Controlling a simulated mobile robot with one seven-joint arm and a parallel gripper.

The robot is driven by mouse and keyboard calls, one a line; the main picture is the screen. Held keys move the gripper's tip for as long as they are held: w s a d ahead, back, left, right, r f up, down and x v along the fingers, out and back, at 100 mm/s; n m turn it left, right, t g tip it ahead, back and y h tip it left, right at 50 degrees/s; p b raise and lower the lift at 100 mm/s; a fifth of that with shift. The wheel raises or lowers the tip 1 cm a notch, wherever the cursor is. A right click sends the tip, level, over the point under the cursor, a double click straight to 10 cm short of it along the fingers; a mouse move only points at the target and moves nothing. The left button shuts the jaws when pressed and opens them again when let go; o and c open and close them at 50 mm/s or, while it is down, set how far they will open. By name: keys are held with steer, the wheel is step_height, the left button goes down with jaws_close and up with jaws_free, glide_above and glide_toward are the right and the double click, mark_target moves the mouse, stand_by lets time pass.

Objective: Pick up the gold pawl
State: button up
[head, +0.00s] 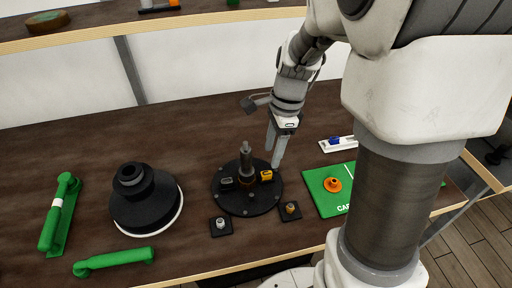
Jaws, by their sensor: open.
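The gold pawl (266,176) is a small yellow-gold piece on the right side of a round black base plate (238,205). A dark upright post (246,165) stands in the middle of that plate. A small grey piece (226,182) sits on the plate's left side. My gripper (272,157) points down just above and behind the gold pawl, slightly to its right. Its two fingers are apart, with nothing visible between them. Whether a fingertip touches the pawl cannot be told from this view.
Two small black blocks, one with a silver knob (220,224) and one with a bronze knob (290,208), stand in front. A black drum (146,200) and green handles (60,213) (114,261) lie left. A green mat (325,201) with an orange part (332,185) lies right.

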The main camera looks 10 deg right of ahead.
mark_target(267, 172)
steer(key=f, duration=0.4)
steer(key=a+f+b, duration=0.1)
steer(key=f, duration=0.1)
steer(key=shift+s+a+f, duration=0.1)
steer(key=shift+f, duration=0.25)
jaws_close()
